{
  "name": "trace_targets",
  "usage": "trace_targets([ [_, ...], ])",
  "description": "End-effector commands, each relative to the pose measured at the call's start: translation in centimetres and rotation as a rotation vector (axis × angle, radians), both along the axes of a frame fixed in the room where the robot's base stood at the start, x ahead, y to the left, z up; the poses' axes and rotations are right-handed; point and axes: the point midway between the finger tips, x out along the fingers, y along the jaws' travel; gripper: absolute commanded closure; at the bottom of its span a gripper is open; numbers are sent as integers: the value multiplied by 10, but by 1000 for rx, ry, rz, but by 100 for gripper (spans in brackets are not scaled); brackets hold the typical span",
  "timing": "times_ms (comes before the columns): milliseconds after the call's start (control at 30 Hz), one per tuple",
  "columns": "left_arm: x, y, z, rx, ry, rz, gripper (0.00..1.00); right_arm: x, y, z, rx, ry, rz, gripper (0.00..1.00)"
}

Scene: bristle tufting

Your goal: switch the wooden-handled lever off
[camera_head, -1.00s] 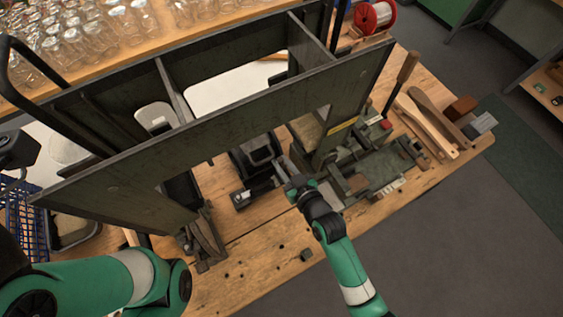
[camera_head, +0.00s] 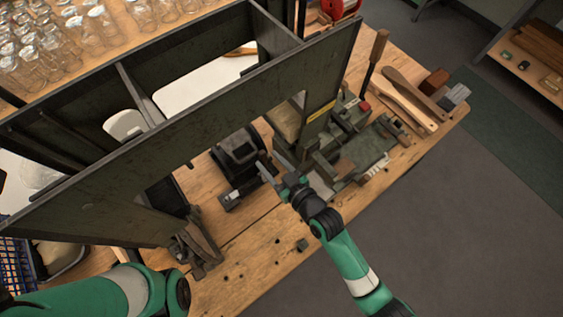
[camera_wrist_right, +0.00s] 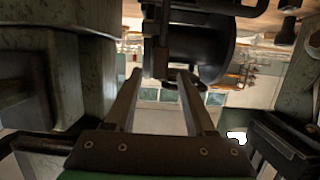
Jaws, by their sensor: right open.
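The wooden-handled lever (camera_head: 378,48) stands at the right end of the green machine in the head view. Its brown grip is up and its dark rod slopes down to the left, beside a small red part. My right gripper (camera_head: 268,164) is well to the left of the lever and lower in the picture, near the black motor-like unit. In the right wrist view the gripper (camera_wrist_right: 158,82) is open and empty, with a dark round drum (camera_wrist_right: 200,52) beyond its fingers. The lever cannot be made out there. My left arm shows at lower left, but its gripper is out of view.
A large dark green metal frame (camera_head: 190,125) crosses the bench between my arms and the glass jars (camera_head: 35,65). Wooden brush handles (camera_head: 405,103) lie right of the lever. A red spool (camera_head: 338,8) is behind. The bench front (camera_head: 250,262) is mostly bare.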

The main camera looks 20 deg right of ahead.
Motion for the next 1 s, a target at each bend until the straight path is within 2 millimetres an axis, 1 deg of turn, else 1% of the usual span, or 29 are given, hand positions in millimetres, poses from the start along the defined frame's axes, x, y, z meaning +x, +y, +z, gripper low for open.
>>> trace_targets([
  [33,0,0,6,0,0,0,50,-9,-4,5,0,1,-1,45],
  [100,0,0,11,0,0,0,50,-24,-9,9,-1,2,-1,45],
  [300,0,0,20,0,0,0,50,-68,-24,21,-1,3,-2,45],
  [433,0,0,21,0,0,0,50,-86,-30,25,-2,1,-1,45],
  [500,0,0,22,0,0,0,50,-92,-31,27,-1,2,0,45],
  [600,0,0,22,0,0,0,50,-94,-32,28,0,1,0,45],
  [1000,0,0,22,0,0,0,50,-94,-32,28,-1,1,0,45],
])
